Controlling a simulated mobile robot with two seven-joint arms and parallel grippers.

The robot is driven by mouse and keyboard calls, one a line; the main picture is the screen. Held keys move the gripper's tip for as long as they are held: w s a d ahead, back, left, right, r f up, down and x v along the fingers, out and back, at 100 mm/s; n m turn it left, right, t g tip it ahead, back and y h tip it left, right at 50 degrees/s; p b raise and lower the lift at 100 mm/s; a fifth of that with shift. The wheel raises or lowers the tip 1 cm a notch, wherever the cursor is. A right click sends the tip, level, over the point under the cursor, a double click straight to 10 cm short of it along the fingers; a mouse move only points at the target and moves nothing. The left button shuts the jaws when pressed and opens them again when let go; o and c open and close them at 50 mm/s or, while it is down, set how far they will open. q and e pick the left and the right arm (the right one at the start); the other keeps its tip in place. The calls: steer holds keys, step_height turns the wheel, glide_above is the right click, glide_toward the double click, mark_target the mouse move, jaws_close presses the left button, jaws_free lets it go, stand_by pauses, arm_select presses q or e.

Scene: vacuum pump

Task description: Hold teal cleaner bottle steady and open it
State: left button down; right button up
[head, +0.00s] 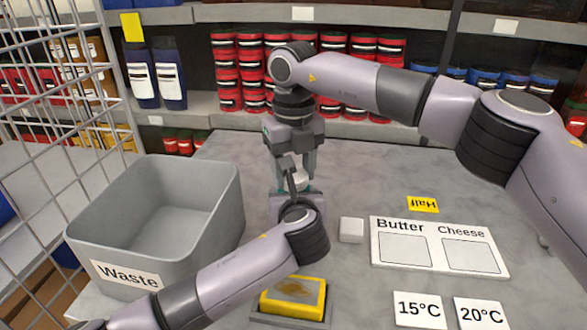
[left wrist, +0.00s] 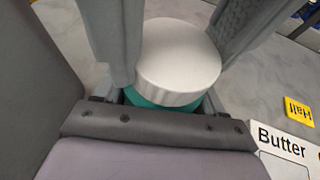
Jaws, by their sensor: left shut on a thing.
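The teal cleaner bottle has a wide white cap (left wrist: 178,58), with a strip of its teal body (left wrist: 150,99) showing below in the left wrist view. In the head view only a bit of the white cap (head: 299,178) shows; the rest is hidden behind my left wrist. My left gripper (head: 291,184) is shut on the bottle, with its fingers on both sides. My right gripper (head: 294,163) points down from above, just over the cap. Its fingers look apart, and I see nothing held between them.
A grey Waste bin (head: 190,255) stands left. A small white block (head: 351,230) lies beside the Butter and Cheese board (head: 440,246). A yellow Half label (head: 423,204), temperature cards (head: 419,310) and a yellow sponge-like item (head: 293,297) are near. Shelves with cans (head: 237,75) stand behind.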

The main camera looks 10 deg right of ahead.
steer(key=o, duration=1.2)
steer(key=shift+c, duration=0.2)
steer(key=shift+r, duration=2.25)
steer(key=r+m, duration=0.2)
steer(key=m, duration=0.2)
steer(key=r+m, duration=0.1)
steer(key=m, duration=0.1)
steer(key=shift+r, duration=0.1)
steer(key=shift+m, duration=0.3)
steer(key=shift+f, duration=0.25)
step_height(320, 180, down, 7)
steer(key=shift+f, duration=0.15)
